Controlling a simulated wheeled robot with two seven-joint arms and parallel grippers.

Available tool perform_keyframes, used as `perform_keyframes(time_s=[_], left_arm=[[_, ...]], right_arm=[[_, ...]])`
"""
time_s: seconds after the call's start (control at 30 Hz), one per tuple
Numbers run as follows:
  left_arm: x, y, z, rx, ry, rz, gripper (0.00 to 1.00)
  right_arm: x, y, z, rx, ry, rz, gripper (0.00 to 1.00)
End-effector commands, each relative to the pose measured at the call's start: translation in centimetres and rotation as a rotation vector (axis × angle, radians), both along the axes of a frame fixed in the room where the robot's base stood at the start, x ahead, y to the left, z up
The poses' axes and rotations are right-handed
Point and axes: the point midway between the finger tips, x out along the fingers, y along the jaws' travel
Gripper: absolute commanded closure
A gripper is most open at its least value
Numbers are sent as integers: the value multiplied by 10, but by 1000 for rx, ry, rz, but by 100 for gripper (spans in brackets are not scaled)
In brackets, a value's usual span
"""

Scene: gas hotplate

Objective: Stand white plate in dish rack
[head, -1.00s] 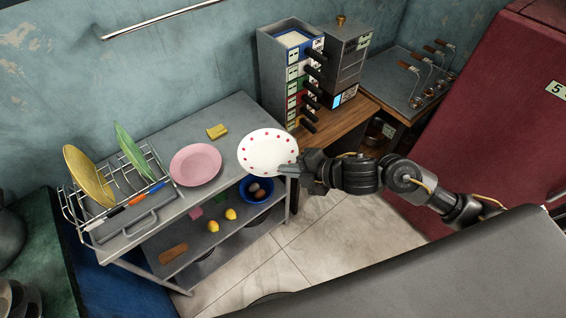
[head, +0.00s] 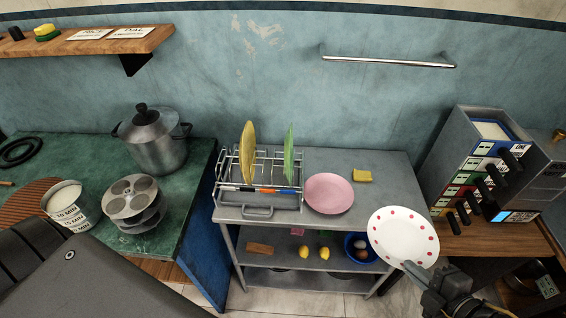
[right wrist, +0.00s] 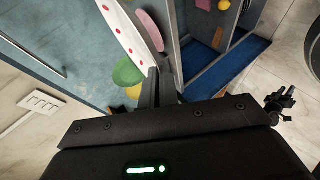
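The white plate (head: 403,236) with red dots is held by its lower edge in my right gripper (head: 414,272), which is shut on it. It is raised and tilted at the right front end of the metal table, apart from the rack. In the right wrist view the plate (right wrist: 128,24) rises from the fingers (right wrist: 158,90). The wire dish rack (head: 228,170) stands at the table's left end. A yellow plate (head: 248,150) and a green plate (head: 289,153) stand upright in it, with free room between them. My left gripper is not in view.
A pink plate (head: 329,194) lies between rack and white plate. A yellow sponge (head: 362,175) lies behind it. The lower shelf holds a blue bowl (head: 358,253) with eggs. A drawer tower (head: 485,165) stands right; a pot (head: 155,140) stands on the left green counter.

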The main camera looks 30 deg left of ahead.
Motion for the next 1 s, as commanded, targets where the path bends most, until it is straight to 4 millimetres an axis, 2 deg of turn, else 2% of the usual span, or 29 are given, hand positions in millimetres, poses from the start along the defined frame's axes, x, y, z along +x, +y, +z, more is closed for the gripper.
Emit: perform_keyframes(time_s=[0.33, 0.5, 0.7, 0.8, 1.0], left_arm=[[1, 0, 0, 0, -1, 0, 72], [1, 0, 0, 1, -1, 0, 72], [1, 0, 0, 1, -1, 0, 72], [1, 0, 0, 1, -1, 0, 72], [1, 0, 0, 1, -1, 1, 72]], right_arm=[[4, -3, 4, 2, -9, 5, 100], [31, -33, 35, 5, -47, 62, 100], [45, -74, 69, 1, -21, 128, 100], [46, -83, 75, 1, -5, 138, 100], [45, -85, 76, 1, 0, 140, 100]])
